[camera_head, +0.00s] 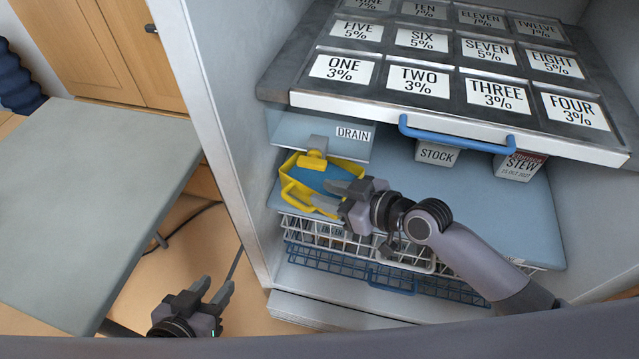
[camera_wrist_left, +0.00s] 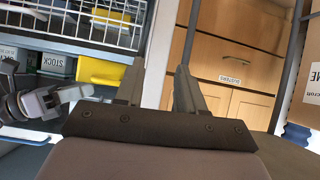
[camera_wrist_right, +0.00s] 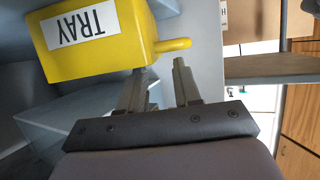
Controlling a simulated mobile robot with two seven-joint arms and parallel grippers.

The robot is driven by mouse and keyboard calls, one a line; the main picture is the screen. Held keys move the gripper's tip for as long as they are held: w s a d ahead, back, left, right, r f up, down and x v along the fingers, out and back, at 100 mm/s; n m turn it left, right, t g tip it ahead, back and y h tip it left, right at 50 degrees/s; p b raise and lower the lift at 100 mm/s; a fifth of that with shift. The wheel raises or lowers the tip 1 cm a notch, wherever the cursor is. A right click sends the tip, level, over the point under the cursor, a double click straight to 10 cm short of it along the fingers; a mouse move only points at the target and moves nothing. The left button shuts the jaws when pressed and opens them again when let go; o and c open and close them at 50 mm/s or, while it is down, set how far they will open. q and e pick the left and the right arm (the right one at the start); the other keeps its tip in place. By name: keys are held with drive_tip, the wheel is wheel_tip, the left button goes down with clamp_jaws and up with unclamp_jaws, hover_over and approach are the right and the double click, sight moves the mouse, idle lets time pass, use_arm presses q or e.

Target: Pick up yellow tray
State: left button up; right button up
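The yellow tray (camera_head: 290,190) stands on the blue-grey shelf inside the cabinet, below the numbered panel, with a blue inside and handles at its ends. My right gripper (camera_head: 332,194) is at the tray's right front side. In the right wrist view the tray (camera_wrist_right: 95,40) shows a TRAY label, and its handle (camera_wrist_right: 172,45) lies just beyond my open fingertips (camera_wrist_right: 160,72), not between them. My left gripper (camera_head: 216,290) is open and empty, low outside the cabinet. In the left wrist view its fingers (camera_wrist_left: 158,80) are apart, with the yellow tray (camera_wrist_left: 102,72) behind.
A DRAIN box (camera_head: 350,138) sits behind the tray, with STOCK (camera_head: 436,154) and STEW (camera_head: 518,167) containers to the right. The numbered panel (camera_head: 390,107) with its blue handle overhangs the shelf. White and blue wire baskets (camera_head: 390,283) lie below. A grey table (camera_head: 80,200) stands left.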

sight(310, 189)
drive_tip(key=shift+b+x, duration=0.4)
drive_tip(key=shift+x, duration=1.6)
drive_tip(key=shift+w+d, duration=0.1)
clamp_jaws()
drive_tip(key=shift+r, duration=0.2)
